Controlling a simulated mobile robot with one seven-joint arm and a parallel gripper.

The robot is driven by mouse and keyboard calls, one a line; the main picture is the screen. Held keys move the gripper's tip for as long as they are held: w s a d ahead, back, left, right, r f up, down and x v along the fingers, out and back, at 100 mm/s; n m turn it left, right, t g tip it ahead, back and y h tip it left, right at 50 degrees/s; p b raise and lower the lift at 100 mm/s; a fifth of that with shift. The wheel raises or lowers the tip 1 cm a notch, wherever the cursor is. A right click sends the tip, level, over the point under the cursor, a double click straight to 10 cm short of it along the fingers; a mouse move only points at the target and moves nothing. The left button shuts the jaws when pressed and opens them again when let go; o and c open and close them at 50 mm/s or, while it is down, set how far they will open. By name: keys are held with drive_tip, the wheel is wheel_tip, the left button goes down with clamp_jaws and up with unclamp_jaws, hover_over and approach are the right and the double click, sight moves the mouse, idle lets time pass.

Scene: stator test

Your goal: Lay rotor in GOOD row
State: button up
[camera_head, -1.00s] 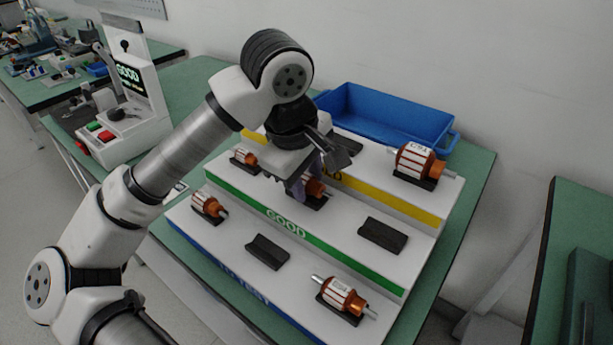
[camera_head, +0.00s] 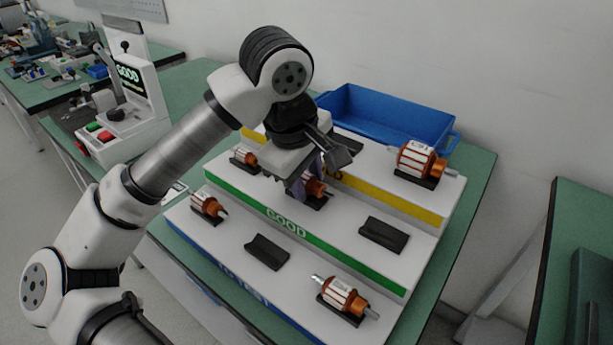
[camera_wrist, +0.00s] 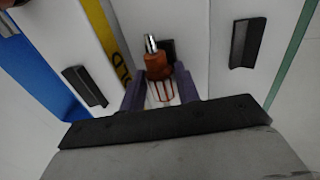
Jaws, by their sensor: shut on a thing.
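My gripper (camera_head: 308,186) points down over the middle of the GOOD row and is shut on a rotor (camera_head: 318,188) with copper windings and a silver shaft. In the wrist view the held rotor (camera_wrist: 159,80) sits between the two purple fingers. The dark middle cradle (camera_head: 312,203) is directly under it; I cannot tell whether the rotor fully rests in it. The GOOD row (camera_head: 340,222) has a green front strip. Its left cradle holds another rotor (camera_head: 246,158); its right cradle (camera_head: 383,235) is empty.
The blue-edged front row has rotors at left (camera_head: 208,206) and right (camera_head: 343,297), with an empty cradle (camera_head: 267,252) between. The yellow-strip back row has a rotor (camera_head: 418,162) at right. A blue bin (camera_head: 390,125) stands behind. A tester (camera_head: 125,105) at left displays GOOD.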

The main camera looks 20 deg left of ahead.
drive_tip(key=shift+s+f, duration=0.1)
drive_tip(key=shift+f, duration=0.2)
drive_tip(key=o, duration=1.3)
drive_tip(key=shift+d, duration=0.1)
drive_tip(key=shift+c, duration=0.4)
drive_tip(key=shift+o, duration=0.2)
drive_tip(key=v, duration=1.4)
drive_tip(key=shift+w+r, duration=0.2)
drive_tip(key=shift+r, duration=0.1)
